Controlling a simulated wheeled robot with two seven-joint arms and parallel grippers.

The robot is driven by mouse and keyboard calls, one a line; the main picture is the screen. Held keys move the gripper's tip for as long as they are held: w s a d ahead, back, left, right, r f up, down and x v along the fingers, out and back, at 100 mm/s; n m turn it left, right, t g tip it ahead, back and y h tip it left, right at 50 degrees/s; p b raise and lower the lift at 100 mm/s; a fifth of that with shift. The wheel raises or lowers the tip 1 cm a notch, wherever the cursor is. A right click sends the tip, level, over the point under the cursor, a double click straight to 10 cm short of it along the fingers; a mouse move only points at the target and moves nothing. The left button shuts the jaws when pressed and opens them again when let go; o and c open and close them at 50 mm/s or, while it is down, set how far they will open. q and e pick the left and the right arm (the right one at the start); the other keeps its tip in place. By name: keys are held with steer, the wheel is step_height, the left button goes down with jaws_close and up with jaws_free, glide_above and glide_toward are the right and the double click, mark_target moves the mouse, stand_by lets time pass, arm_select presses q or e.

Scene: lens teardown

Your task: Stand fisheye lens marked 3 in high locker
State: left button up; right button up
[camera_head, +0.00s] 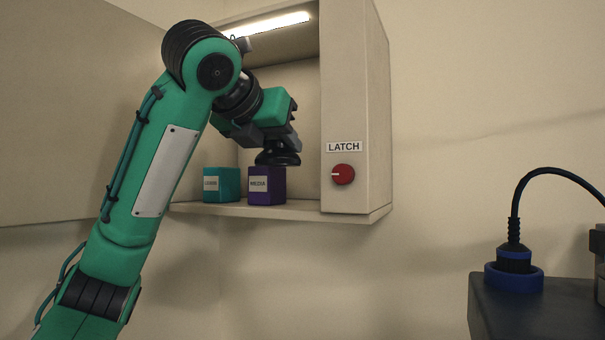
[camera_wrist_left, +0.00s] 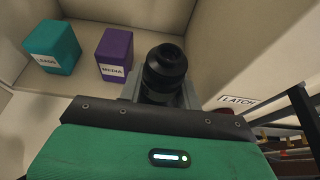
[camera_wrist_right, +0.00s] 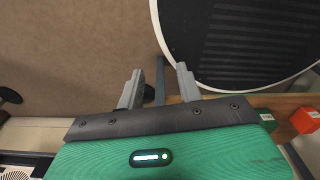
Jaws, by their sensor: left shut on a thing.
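The fisheye lens (camera_head: 277,158) is black, with a wide rounded end; it also shows in the left wrist view (camera_wrist_left: 164,70). No mark 3 is readable on it. My left gripper (camera_head: 279,142) is shut on the lens and holds it inside the open high locker (camera_head: 355,90), above the shelf floor (camera_head: 300,208). In the head view the lens overlaps the top of the purple MEDIA box (camera_head: 267,187); the left wrist view shows it beside that box. My right gripper (camera_wrist_right: 158,88) is open and empty in the right wrist view, and out of the head view.
A teal labelled box (camera_head: 221,184) stands left of the purple one. The locker door (camera_head: 70,110) is swung open at left. A red latch knob (camera_head: 343,174) is on the front panel. A dark case (camera_head: 535,305) with a blue-ringed cable plug (camera_head: 513,270) stands at right.

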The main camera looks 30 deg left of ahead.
arm_select(q)
steer(key=p+x, duration=0.1)
steer(key=x, duration=0.2)
steer(key=r+p+x, duration=0.1)
steer(key=p+x, duration=0.1)
steer(key=x, duration=0.1)
steer(key=p+x, duration=0.1)
steer(key=x, duration=0.2)
steer(key=shift+w+p, duration=0.35)
steer(key=shift+w, duration=0.25)
steer(key=shift+s+a+f, duration=0.15)
steer(key=shift+s+f, duration=0.05)
steer(key=shift+f, duration=0.4)
steer(key=shift+f+p, duration=0.8)
steer(key=shift+f, duration=0.15)
steer(key=shift+w+f+p, duration=0.25)
steer(key=shift+f+p, duration=0.25)
steer(key=shift+p, duration=0.05)
steer(key=shift+f, duration=0.2)
